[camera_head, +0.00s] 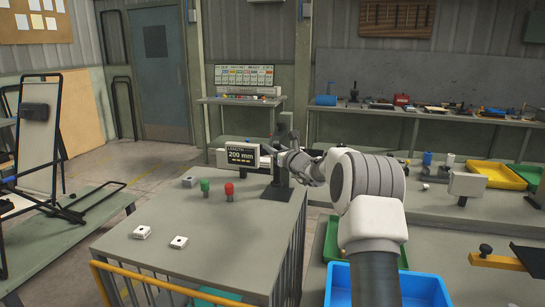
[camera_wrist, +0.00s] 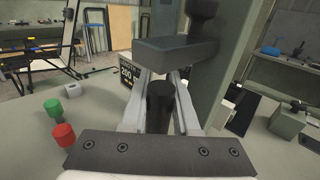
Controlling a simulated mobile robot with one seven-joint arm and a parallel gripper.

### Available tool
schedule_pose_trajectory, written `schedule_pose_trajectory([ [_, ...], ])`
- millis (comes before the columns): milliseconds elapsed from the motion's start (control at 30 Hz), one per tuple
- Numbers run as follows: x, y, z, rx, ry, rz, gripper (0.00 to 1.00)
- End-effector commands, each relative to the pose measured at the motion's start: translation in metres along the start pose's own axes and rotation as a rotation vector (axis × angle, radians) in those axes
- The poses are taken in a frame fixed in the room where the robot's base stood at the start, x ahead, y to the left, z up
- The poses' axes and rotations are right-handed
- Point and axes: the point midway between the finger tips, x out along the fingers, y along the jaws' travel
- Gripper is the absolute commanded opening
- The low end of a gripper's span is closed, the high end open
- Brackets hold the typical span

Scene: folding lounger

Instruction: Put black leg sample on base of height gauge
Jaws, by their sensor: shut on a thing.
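The height gauge stands on the grey table, with its dark upright (camera_head: 285,127) and dark base (camera_head: 276,193) in the head view. Its display (camera_head: 242,155) reads 200 mm. In the wrist view my gripper (camera_wrist: 160,82) is shut on the black leg sample (camera_wrist: 160,103), a short dark cylinder between the two pale fingers. The gauge's dark measuring arm (camera_wrist: 175,52) is just beyond and above the sample. In the head view my gripper (camera_head: 272,152) is beside the gauge column; the sample cannot be made out there. Whether the sample touches the base cannot be told.
A green knob (camera_head: 205,186), a red knob (camera_head: 229,189) and a grey block (camera_head: 189,181) stand left of the gauge. A blue bin (camera_head: 420,288) is at front right. The table's near middle is clear.

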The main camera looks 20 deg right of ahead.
Motion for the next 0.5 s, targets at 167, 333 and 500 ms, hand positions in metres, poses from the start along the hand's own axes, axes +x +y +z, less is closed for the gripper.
schedule_pose_trajectory([
  [167, 0.000, 0.000, -0.028, 0.002, 0.003, 0.001, 0.00],
  [333, -0.001, 0.000, -0.031, 0.000, 0.000, 0.000, 0.00],
  [500, -0.001, 0.000, -0.033, 0.001, 0.000, 0.000, 0.00],
])
